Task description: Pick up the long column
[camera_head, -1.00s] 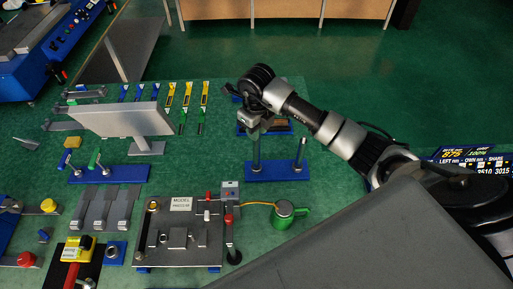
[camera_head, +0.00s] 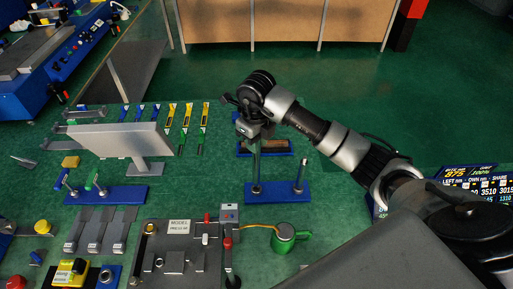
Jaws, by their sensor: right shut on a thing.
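The gripper hides that top end. The column's foot still appears to meet the plate. A shorter grey post (camera_head: 301,174) stands at the right end of the same plate. My left gripper is not in view.
A tilted grey panel on a stand (camera_head: 125,140) is to the left. Another blue plate with handled pins (camera_head: 110,194) lies below it. A press fixture (camera_head: 180,258) and a green mug-like can (camera_head: 284,238) are in front. Behind the column lies a small tray (camera_head: 275,152).

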